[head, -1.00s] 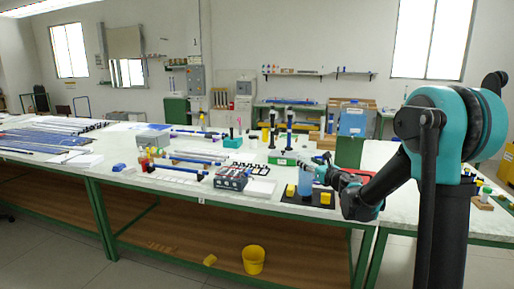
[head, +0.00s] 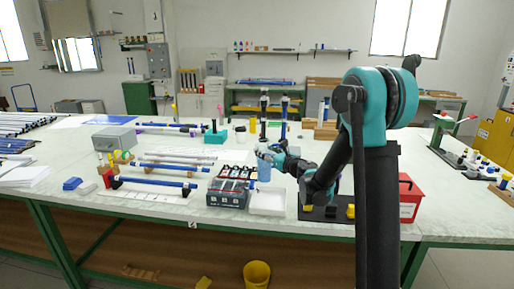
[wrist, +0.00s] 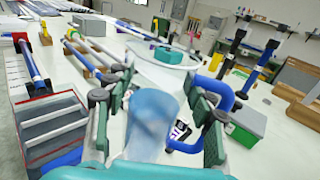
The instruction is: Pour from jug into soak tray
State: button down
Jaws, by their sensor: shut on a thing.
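My gripper (head: 275,161) is shut on the translucent blue jug (head: 264,172), above the table. In the wrist view the jug (wrist: 150,120) stands roughly upright between the green-padded fingers (wrist: 155,112), its blue handle at the right finger. A white shallow tray (head: 268,203), which looks like the soak tray, lies near the table's front edge and looks empty. In the head view the jug appears just behind and above the tray's back edge. I cannot tell whether the jug overlaps the tray. Its contents are not clear.
A grey compartment box (head: 227,199) stands directly left of the tray. A black mat (head: 309,214) with yellow pieces lies to the right, and a red box (head: 408,200) beyond it. Blue rods (head: 155,187) lie on supports to the left. Tall upright tools (head: 284,120) stand behind.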

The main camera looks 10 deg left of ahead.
jog(key=shift+a+f+n, duration=0.2)
jog(key=shift+a+n, duration=0.1)
jog(key=shift+a, duration=0.1)
jog(key=shift+s+a+f+n+g+h, duration=0.1)
jog(key=shift+s+a+f+n+h, duration=0.1)
jog(key=shift+s+a+n, duration=0.45)
jog(key=shift+s+a+f+n+g+h, duration=0.1)
jog(key=shift+s+a+f+n+h, duration=0.1)
jog(key=shift+a+n, duration=0.75)
jog(key=shift+s+a+f+n+g+h, duration=0.1)
jog(key=shift+s+a+n+h, duration=0.1)
jog(key=shift+s+a+n, duration=0.4)
jog(key=shift+w+a, duration=0.1)
jog(key=shift+w, duration=0.05)
